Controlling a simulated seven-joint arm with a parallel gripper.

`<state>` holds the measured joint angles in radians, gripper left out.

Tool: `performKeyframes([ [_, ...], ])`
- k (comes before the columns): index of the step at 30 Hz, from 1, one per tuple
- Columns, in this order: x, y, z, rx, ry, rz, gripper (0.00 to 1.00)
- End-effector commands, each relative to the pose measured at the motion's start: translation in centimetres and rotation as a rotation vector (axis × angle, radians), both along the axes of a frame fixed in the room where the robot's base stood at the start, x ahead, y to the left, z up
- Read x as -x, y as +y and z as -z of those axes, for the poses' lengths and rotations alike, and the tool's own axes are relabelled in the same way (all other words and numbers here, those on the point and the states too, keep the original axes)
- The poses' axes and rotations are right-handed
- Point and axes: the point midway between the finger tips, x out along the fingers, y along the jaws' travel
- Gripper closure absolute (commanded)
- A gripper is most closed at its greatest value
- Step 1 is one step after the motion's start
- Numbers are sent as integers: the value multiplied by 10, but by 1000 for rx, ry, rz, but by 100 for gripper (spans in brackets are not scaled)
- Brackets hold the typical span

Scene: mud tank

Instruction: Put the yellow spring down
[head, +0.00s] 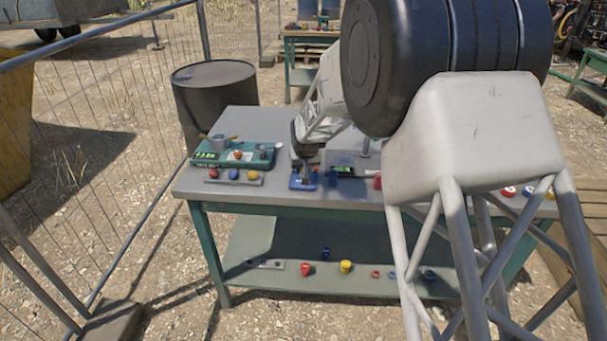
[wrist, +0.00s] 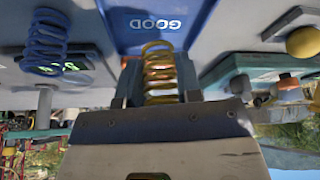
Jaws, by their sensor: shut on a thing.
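My gripper (wrist: 158,92) is shut on the yellow spring (wrist: 160,68), which stands out between the two dark fingers. Behind the spring in the wrist view is a blue tray (wrist: 125,28) marked GOOD. The spring overlaps the tray's edge in that view; I cannot tell whether it touches it. In the head view my gripper (head: 304,166) is over the table, just above the small blue tray (head: 303,184). The spring cannot be made out there.
A blue spring (wrist: 46,42) stands by a green display in the wrist view. A green case (head: 205,156) lies at the table's left, with a strip of coloured knobs (head: 234,175) before it. The table (head: 200,188) holds other small parts. A dark barrel (head: 215,100) stands behind.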

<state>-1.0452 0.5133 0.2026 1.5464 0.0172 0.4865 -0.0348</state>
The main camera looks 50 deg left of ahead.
Motion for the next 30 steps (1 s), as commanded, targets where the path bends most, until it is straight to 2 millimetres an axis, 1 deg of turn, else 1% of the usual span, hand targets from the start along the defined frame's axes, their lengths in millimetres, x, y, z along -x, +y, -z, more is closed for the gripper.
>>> performKeyframes([
  [3,0,0,14,2,1,0,94],
  [7,0,0,25,1,0,0,94],
  [22,0,0,30,1,0,0,94],
  [23,0,0,29,0,0,0,63],
  [27,0,0,29,0,0,0,42],
  [30,0,0,29,0,0,0,42],
])
